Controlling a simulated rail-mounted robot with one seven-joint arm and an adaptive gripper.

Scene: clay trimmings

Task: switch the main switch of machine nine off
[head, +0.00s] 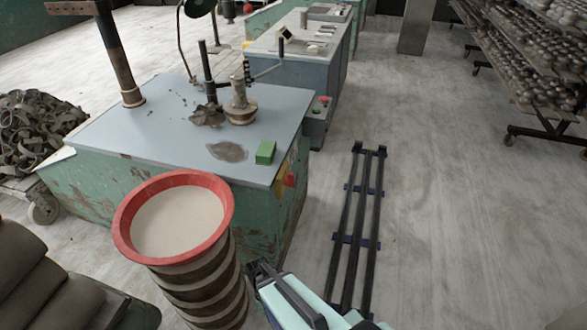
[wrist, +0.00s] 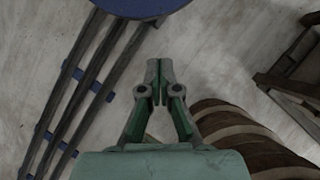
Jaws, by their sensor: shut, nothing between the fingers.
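A red and yellow switch (head: 287,179) is on the right-hand end of the near green machine (head: 240,220), below its grey-blue top. It is small and seen at a steep angle, so I cannot tell its position. No number is readable on the machine. My gripper (head: 260,274) is low beside the machine's near right corner, right of a red-rimmed container, below and apart from the switch. In the wrist view my gripper (wrist: 159,70) is shut and empty, its fingertips together over the floor. The switch is not in the wrist view.
The red-rimmed container (head: 172,185) on a stack of brown rings stands close left of my gripper. Floor rails (head: 345,258) run to its right. A green block (head: 265,152) lies on the tabletop. Another machine (head: 300,55) with a red and green button box (head: 320,107) stands behind.

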